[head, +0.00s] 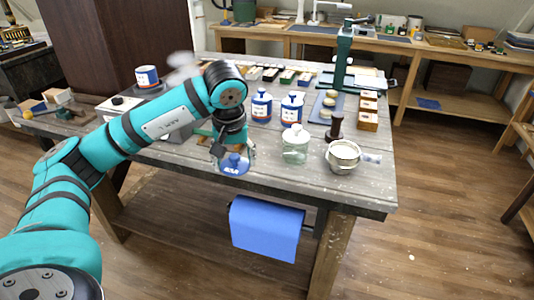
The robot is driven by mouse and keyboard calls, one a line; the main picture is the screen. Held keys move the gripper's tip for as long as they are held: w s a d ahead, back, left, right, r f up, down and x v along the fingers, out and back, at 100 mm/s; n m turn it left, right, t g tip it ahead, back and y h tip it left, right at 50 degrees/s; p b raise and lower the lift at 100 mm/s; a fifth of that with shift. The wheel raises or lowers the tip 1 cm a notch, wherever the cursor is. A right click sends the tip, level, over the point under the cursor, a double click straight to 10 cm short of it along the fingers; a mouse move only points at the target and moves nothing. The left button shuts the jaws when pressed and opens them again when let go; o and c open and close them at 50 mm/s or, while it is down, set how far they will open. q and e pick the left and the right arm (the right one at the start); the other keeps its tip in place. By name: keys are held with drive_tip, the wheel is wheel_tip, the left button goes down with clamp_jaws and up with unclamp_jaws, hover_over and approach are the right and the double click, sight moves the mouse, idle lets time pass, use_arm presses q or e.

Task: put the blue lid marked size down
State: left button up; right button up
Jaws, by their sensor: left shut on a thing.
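The blue lid (235,168) has white lettering too small to read here. My left gripper (233,152) is shut on it and holds it by its knob at the table's front edge. From this view I cannot tell whether the lid touches the tabletop or is a little above it. My right gripper is out of view.
The wooden table (300,181) holds a glass jar (295,150) right of the lid and a pale pot (342,157) farther right. Two blue-and-white canisters (262,106) (292,106) stand behind. A blue cloth (265,228) hangs below the front edge.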

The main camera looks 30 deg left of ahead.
use_arm(q)
drive_tip(key=p, duration=0.2)
hover_over(260, 156)
drive_tip(key=s, duration=0.1)
drive_tip(key=shift+d+f, duration=0.3)
drive_tip(key=shift+f, duration=0.2)
drive_tip(key=shift+w+a+f, duration=0.1)
drive_tip(key=shift+w, duration=0.1)
wheel_tip(260, 156, down, 3)
drive_tip(key=shift+s+p, duration=0.1)
drive_tip(key=shift+p, duration=0.45)
drive_tip(key=shift+f, duration=0.25)
drive_tip(key=shift+f, duration=0.15)
drive_tip(key=o, duration=0.6)
drive_tip(key=shift+c, duration=0.2)
drive_tip(key=shift+o, duration=0.2)
